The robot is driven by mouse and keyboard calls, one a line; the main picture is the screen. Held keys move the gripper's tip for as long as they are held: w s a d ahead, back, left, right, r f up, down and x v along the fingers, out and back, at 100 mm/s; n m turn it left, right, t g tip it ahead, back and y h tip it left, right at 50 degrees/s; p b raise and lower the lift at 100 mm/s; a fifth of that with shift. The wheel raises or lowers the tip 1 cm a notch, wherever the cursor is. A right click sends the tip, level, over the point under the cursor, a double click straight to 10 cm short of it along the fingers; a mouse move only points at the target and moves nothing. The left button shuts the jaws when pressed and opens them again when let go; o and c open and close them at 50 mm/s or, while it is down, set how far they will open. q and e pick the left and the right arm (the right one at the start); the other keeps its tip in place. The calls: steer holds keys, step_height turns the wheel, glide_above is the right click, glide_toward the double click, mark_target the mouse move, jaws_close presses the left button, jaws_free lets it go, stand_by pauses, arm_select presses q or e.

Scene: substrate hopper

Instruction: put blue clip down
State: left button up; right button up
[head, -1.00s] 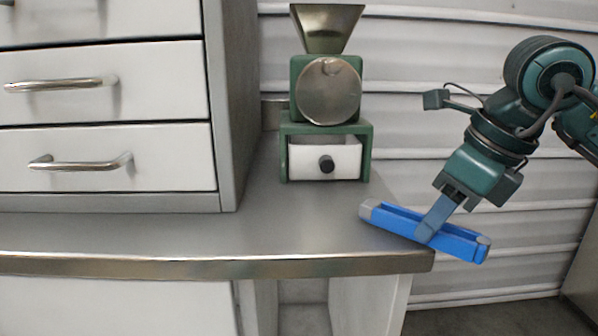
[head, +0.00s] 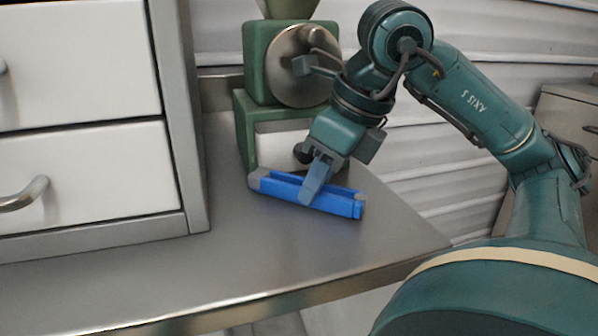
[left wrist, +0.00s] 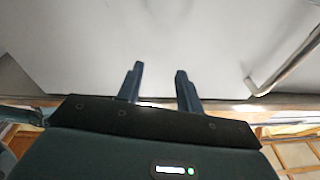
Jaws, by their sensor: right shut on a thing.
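The blue clip (head: 335,201) is a long blue bar with a grey end, in the head view over the right part of the grey counter. My right gripper (head: 313,188) is shut on it near its middle, coming down from above. The clip is tilted slightly in the picture; I cannot tell whether it touches the counter. My left gripper (left wrist: 160,82) shows only in the left wrist view, with its two fingers apart and nothing between them, in front of a pale flat surface.
A green hopper machine (head: 258,62) with a round metal disc stands behind the clip, its white drawer partly hidden by my right arm. A white drawer cabinet (head: 90,175) stands at the left. The metal counter (head: 220,265) is bare in front of the clip.

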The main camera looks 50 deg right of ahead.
steer(key=shift+s+d+f, duration=0.1)
steer(key=shift+s+d, duration=0.15)
steer(key=shift+s, duration=0.15)
steer(key=shift+a+f, duration=0.1)
steer(key=shift+f, duration=0.05)
steer(key=o, duration=0.9)
arm_select(q)
steer(key=shift+s+d+r, duration=0.2)
steer(key=shift+s+d, duration=0.15)
arm_select(e)
steer(key=shift+o, duration=0.2)
